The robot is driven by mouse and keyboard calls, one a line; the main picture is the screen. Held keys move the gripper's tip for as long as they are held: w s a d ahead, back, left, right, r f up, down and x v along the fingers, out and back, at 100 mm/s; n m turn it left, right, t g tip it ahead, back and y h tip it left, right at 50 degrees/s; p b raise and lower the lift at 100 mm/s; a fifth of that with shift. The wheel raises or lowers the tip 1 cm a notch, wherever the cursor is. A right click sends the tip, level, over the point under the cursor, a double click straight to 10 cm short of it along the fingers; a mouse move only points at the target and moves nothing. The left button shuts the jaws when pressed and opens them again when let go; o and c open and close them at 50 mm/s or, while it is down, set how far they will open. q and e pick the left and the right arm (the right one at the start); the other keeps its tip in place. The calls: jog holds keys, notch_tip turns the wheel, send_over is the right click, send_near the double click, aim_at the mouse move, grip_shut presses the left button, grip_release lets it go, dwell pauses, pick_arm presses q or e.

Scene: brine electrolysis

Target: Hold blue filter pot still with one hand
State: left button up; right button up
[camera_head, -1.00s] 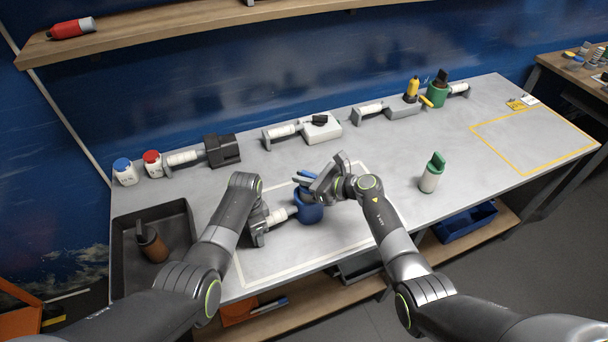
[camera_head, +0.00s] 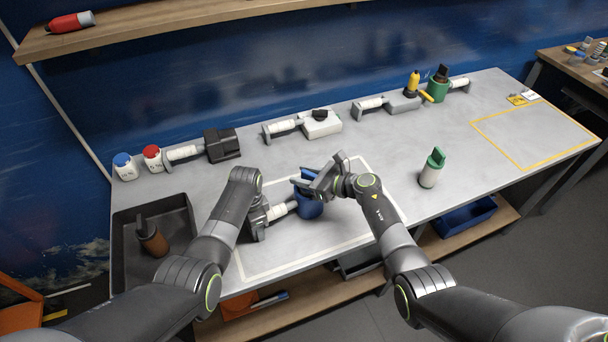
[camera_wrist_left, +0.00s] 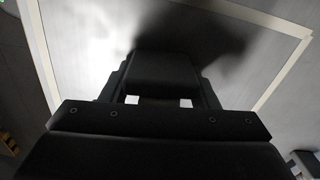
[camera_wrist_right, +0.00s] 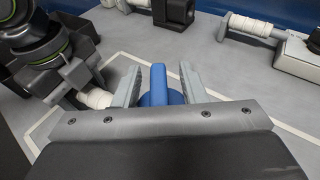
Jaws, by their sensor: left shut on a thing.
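The blue filter pot (camera_head: 309,208) stands upright inside the white-outlined area of the table. A white wrapped handle (camera_head: 282,210) sticks out from its left side. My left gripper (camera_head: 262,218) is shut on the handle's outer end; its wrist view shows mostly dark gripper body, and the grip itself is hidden. My right gripper (camera_head: 322,180) is over the pot's top. In the right wrist view, its fingers (camera_wrist_right: 158,88) are apart, with an upright blue piece (camera_wrist_right: 158,78) of the pot between them and gaps beside it.
A dark tray (camera_head: 122,232) with a brown cup (camera_head: 154,240) stands at left. Two bottles (camera_head: 124,166) (camera_head: 153,158), a black device (camera_head: 222,145) and a white device (camera_head: 321,124) line the back. A green-topped pot (camera_head: 431,168) stands to the right, with free table around it.

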jog(key=v, duration=1.2)
jog(key=shift+c, duration=0.5)
